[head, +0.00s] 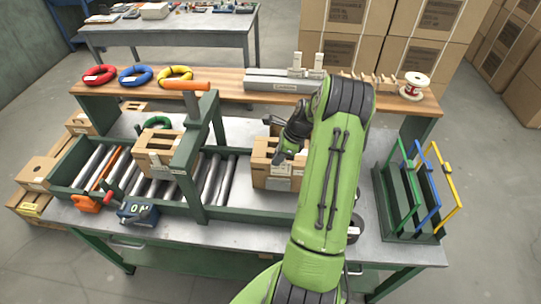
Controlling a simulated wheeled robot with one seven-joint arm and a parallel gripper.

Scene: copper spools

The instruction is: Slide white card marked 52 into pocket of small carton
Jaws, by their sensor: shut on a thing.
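My gripper (281,156) is at the front top edge of a small brown carton (262,178) on the right part of the roller conveyor. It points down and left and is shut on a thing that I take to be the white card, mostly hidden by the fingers. The number 52 cannot be read. A pale pocket (281,183) shows on the carton's front face, just below the fingertips. I cannot tell whether the card touches the pocket. My green arm covers what lies right of the carton.
A second carton (152,160) with a white label stands on the rollers at left, next to a green frame (196,165) with an orange bar. Behind is a wooden shelf (222,97) with coloured rings and a spool (413,87). A rack with coloured frames (408,205) stands right.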

